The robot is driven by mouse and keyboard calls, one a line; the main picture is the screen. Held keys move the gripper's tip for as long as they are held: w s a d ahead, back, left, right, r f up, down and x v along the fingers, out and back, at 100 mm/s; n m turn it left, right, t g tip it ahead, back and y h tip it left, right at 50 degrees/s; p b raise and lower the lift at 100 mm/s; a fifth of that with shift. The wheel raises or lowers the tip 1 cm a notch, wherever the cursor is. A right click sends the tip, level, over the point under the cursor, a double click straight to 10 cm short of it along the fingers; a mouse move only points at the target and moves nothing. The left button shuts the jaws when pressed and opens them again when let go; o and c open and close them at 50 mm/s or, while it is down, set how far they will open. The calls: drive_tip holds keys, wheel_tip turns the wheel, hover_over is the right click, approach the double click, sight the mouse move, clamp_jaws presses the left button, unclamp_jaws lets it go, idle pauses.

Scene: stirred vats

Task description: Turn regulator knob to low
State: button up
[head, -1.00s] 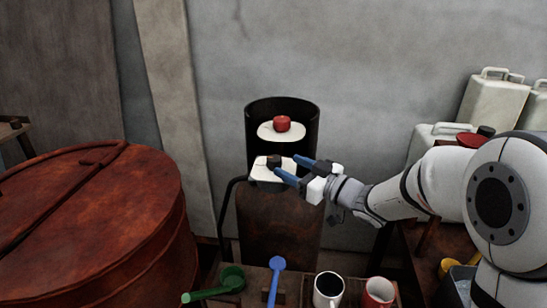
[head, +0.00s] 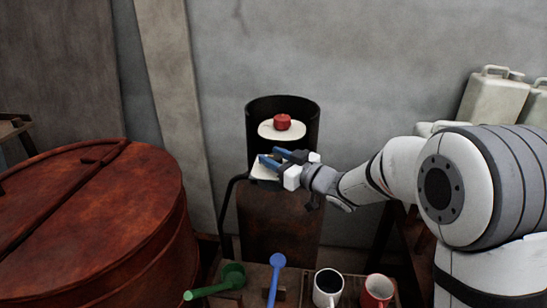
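My gripper (head: 270,155) reaches in from the right, over a small white plate (head: 260,172) on the front of a dark, rusty cylinder (head: 279,220). A red knob (head: 282,122) sits on a second white plate (head: 268,132) higher up, apart from the gripper. No markings on either plate can be read.
A large rusty lidded vat (head: 90,220) stands at left. In front are a green ladle (head: 215,284), a blue ladle (head: 276,275), a white mug (head: 328,288) and a red mug (head: 377,291). White canisters (head: 492,102) are at right. A hose runs beside the cylinder.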

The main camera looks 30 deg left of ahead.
drive_tip(key=shift+a, duration=0.1)
drive_tip(key=c, duration=0.5)
